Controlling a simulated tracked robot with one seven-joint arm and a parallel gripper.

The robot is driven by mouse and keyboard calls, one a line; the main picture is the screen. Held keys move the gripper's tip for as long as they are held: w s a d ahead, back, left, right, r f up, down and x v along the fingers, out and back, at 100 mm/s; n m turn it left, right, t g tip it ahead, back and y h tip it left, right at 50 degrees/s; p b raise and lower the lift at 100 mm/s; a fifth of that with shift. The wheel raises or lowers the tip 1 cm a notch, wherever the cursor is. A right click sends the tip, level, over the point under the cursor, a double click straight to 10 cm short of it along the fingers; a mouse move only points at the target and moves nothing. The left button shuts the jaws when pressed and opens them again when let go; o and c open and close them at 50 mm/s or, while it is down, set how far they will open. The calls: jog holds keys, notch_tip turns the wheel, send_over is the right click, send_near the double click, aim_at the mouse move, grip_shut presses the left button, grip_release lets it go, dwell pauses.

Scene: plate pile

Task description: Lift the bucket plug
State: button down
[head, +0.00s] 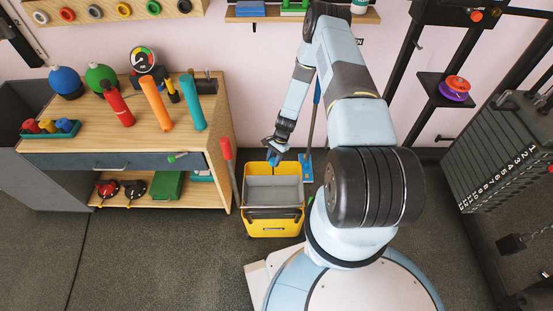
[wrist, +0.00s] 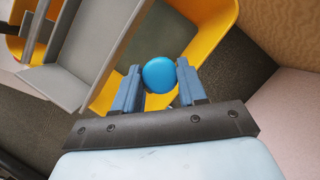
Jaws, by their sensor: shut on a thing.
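The yellow bucket (head: 274,222) stands on the dark floor just right of the wooden cabinet, with a grey insert (head: 273,190) in its top. In the wrist view, my gripper (wrist: 158,83) is shut on a round blue knob, the bucket plug (wrist: 159,73), with one finger on each side. The yellow bucket rim (wrist: 222,22) shows behind the plug. In the head view, my gripper (head: 275,156) is at the bucket's far end. The plug's lower part is hidden, so I cannot tell whether it is clear of the bucket.
A red-handled tool (head: 228,165) leans between cabinet and bucket. A blue mop-like tool (head: 305,165) stands close right of the bucket. A weight stack (head: 508,150) stands at the right. Floor in front of the cabinet is clear.

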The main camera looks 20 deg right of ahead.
aim_at(272, 162)
jog(key=shift+s+d, duration=0.15)
jog(key=shift+s, duration=0.05)
jog(key=shift+r, duration=1.9)
jog(key=shift+w, duration=0.1)
jog(key=c, duration=0.6)
grip_release()
jog(key=shift+r, duration=0.15)
jog(key=v, duration=1.3)
jog(key=shift+w+r, duration=0.15)
jog(key=shift+r, duration=0.05)
